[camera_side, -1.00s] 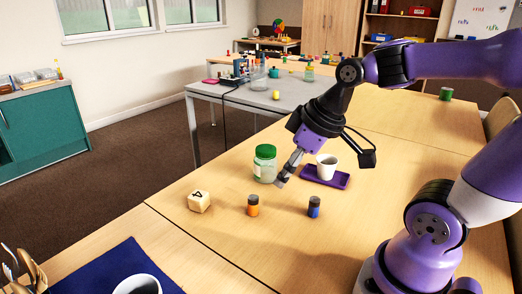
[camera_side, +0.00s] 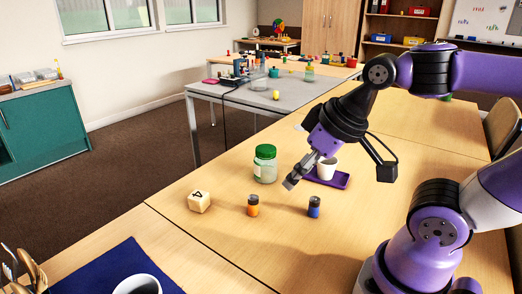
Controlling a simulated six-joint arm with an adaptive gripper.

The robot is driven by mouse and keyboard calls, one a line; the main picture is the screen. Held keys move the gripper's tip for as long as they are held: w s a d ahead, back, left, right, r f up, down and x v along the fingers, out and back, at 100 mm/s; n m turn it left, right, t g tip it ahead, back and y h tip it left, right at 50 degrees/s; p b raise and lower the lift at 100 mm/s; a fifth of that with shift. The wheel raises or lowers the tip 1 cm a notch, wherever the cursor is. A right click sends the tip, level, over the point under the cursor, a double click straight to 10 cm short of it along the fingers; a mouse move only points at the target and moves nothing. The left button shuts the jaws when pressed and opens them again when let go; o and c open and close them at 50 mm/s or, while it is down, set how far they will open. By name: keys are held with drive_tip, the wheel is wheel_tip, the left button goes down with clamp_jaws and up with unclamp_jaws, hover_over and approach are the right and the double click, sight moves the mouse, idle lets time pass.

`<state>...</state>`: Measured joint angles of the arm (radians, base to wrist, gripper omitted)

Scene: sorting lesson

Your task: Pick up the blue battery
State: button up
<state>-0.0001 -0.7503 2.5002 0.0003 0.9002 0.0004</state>
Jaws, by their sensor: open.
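The blue battery (camera_side: 314,207) stands upright on the wooden table, blue below with a dark top. My gripper (camera_side: 289,183) is open and empty. In the picture it shows above and to the left of the blue battery, apart from it. An orange battery (camera_side: 253,206) with a dark top stands upright to the left of the blue one.
A white cup (camera_side: 327,168) stands on a purple tray (camera_side: 341,181). A wooden cube marked 4 (camera_side: 199,201) lies at the left. The table in front of the batteries (camera_side: 290,245) is clear.

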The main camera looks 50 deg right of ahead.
drive_tip(key=shift+o, duration=0.5)
drive_tip(key=g, duration=0.5)
hover_over(315, 198)
wheel_tip(315, 198, down, 6)
drive_tip(key=shift+s+d+f, duration=0.1)
drive_tip(key=shift+s, duration=0.05)
drive_tip(key=shift+g, duration=0.3)
drive_tip(key=f, duration=0.4)
drive_tip(key=shift+s+d+f, duration=0.1)
drive_tip(key=shift+d+f, duration=0.1)
drive_tip(key=shift+f, duration=0.15)
drive_tip(key=f, duration=0.6)
drive_tip(key=shift+w+a, duration=0.2)
drive_tip(key=shift+a, duration=0.1)
drive_tip(key=shift+r, duration=0.1)
clamp_jaws()
